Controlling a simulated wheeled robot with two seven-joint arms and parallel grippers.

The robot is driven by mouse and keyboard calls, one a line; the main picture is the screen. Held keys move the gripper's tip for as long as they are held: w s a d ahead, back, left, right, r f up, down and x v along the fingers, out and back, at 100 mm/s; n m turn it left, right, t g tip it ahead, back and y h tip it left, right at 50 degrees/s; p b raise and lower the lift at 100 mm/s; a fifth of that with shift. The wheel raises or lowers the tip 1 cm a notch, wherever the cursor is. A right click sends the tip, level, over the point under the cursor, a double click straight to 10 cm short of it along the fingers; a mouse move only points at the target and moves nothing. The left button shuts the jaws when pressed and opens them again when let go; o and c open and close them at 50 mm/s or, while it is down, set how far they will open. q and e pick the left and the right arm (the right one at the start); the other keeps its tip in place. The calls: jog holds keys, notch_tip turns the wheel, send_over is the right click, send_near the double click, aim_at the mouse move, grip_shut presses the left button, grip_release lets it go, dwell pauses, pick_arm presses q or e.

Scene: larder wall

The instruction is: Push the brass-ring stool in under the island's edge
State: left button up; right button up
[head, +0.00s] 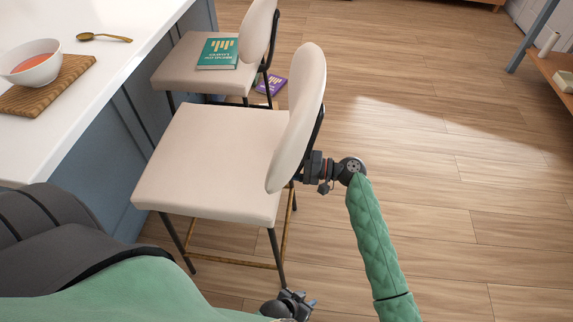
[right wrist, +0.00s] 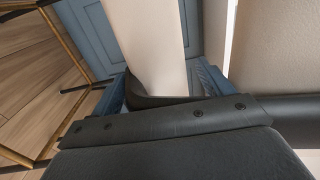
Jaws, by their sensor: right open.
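The brass-ring stool (head: 215,150) is the nearer one, with a cream seat, a cream backrest (head: 298,120), dark legs and a brass foot rail (head: 235,262). It stands upright beside the island (head: 120,90). In the head view its seat lies clear of the white top's edge. My right gripper (head: 313,168) is at the backrest's outer side, its tips partly hidden. In the right wrist view that gripper (right wrist: 163,90) is open, with a cream part of the stool (right wrist: 150,40) between its blue tips; contact is unclear. My left gripper (head: 296,299) is open and empty, low in front of the stool.
A second cream stool (head: 185,75) stands behind, with a teal book (head: 217,54) on its seat. A bowl (head: 35,70) on a wooden board and a spoon (head: 104,38) are on the island. Floor at right is clear.

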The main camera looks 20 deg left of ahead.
jog(key=shift+s+a, duration=0.1)
jog(key=shift+a, duration=0.3)
jog(key=shift+c, duration=0.6)
grip_shut()
jog(key=shift+f, duration=0.35)
jog(key=shift+s, duration=0.15)
